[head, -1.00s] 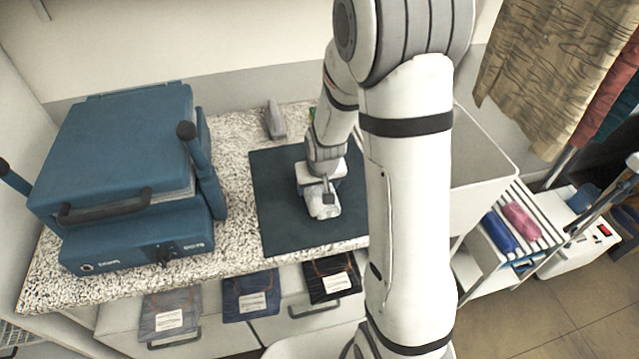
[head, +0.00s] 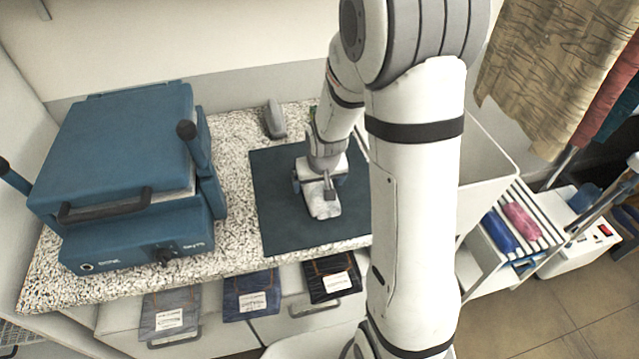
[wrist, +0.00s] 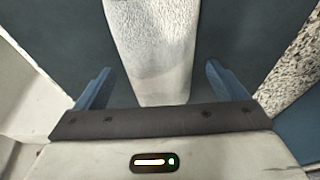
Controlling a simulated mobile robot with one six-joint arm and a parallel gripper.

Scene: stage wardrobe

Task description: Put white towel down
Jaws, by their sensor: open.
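The white towel (head: 322,205) lies as a narrow folded strip on the dark blue mat (head: 280,225) on the speckled counter. My gripper (head: 320,180) is over the towel's back end. In the wrist view my gripper (wrist: 158,88) is open, one blue finger on each side of the towel (wrist: 152,45), with dark mat showing in the gaps. The fingers do not touch the towel. The towel's near end is close to the gripper's palm; my gripper hides its back part in the head view.
A blue heat press (head: 120,170) stands on the counter (head: 230,235) to the left. A grey object (head: 274,118) stands behind the mat. Labelled pouches (head: 250,295) hang along the front. A white bin (head: 485,165) and a rack with blue and pink rolls (head: 521,221) are to the right.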

